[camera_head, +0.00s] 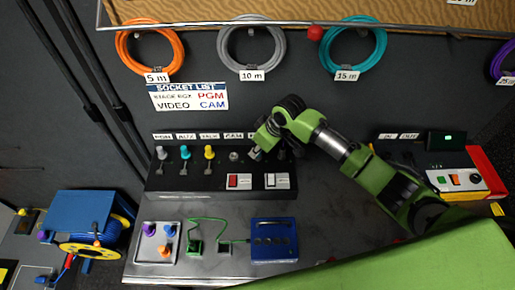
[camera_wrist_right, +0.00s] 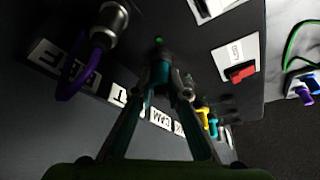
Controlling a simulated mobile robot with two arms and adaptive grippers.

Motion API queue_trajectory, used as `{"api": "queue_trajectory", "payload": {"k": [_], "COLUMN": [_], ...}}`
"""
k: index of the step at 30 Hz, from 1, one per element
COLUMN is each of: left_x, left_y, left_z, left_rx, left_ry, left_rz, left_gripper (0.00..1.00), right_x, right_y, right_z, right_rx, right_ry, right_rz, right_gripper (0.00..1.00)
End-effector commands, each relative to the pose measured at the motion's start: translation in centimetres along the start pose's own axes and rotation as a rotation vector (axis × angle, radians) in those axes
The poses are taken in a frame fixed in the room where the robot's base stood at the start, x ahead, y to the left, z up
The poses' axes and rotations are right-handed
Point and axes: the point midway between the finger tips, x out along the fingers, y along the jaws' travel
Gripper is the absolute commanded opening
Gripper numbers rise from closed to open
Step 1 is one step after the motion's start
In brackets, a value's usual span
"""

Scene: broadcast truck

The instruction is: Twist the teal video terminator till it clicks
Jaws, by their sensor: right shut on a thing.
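My right gripper (camera_head: 259,150) reaches in from the right to the top row of the black socket panel (camera_head: 205,185). In the right wrist view its two fingers (camera_wrist_right: 164,84) are shut on a small dark teal part, which appears to be the teal video terminator (camera_wrist_right: 161,70). It sits at the panel face, with a small green light (camera_wrist_right: 158,40) just beyond it. The fingers hide most of it, and I cannot tell how far it is turned. In the head view the gripper covers it. My left gripper is not in view.
Grey, blue and yellow plugs (camera_head: 209,152) and a bare metal socket (camera_head: 234,156) stand left of the gripper. A silver connector with a purple cable (camera_wrist_right: 88,65) is close beside the fingers. A red switch (camera_head: 239,181) lies below. Coiled cables (camera_head: 250,48) hang above.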

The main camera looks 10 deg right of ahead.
Motion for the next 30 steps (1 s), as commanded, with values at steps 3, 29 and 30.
{"api": "queue_trajectory", "payload": {"k": [3, 29, 30], "left_x": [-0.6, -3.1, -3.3], "left_y": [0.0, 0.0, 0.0], "left_z": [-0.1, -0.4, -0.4], "left_rx": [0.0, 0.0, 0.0], "left_ry": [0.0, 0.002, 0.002], "left_rz": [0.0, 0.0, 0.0], "left_gripper": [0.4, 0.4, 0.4], "right_x": [-0.1, -0.1, -0.1], "right_y": [0.1, 0.1, 0.1], "right_z": [0.0, 0.0, 0.0], "right_rx": [0.023, 0.184, 0.193], "right_ry": [-0.002, -0.001, -0.001], "right_rz": [0.011, 0.077, 0.08], "right_gripper": [0.0, 0.0, 0.0]}}
